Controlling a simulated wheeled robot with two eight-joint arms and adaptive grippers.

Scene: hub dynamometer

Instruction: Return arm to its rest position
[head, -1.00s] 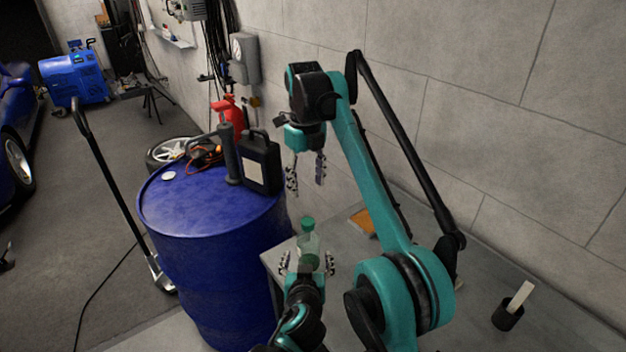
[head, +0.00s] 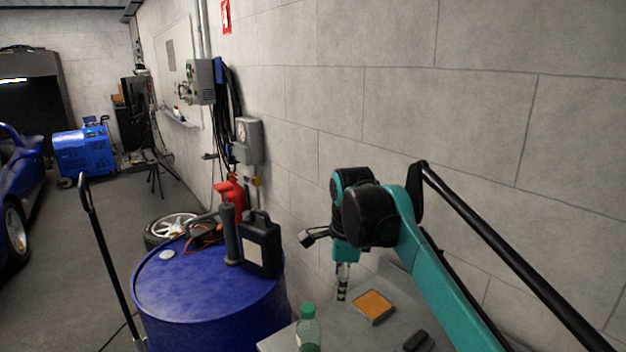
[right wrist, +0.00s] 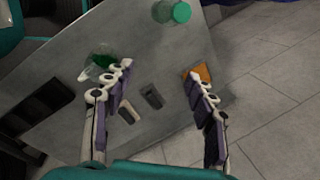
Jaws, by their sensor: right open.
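My right arm comes in from the right in the head view, with its gripper (head: 342,284) pointing down above the grey table (head: 278,342). In the right wrist view the right gripper (right wrist: 168,82) shows two spread fingers with nothing held between them. A clear bottle with a green cap (head: 308,333) stands near the table's left edge, its lower part cut off by the frame. In the right wrist view a green-capped item (right wrist: 180,12) is at the top, and another clear and green item (right wrist: 103,60) is by the left finger. My left gripper is not in view.
An orange pad (head: 373,304) and a dark object (head: 418,341) lie on the table. A blue drum (head: 210,300) beside it carries a black canister (head: 260,245), a dark cylinder (head: 230,238) and cables. A block wall (head: 480,110) rises close behind the right arm.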

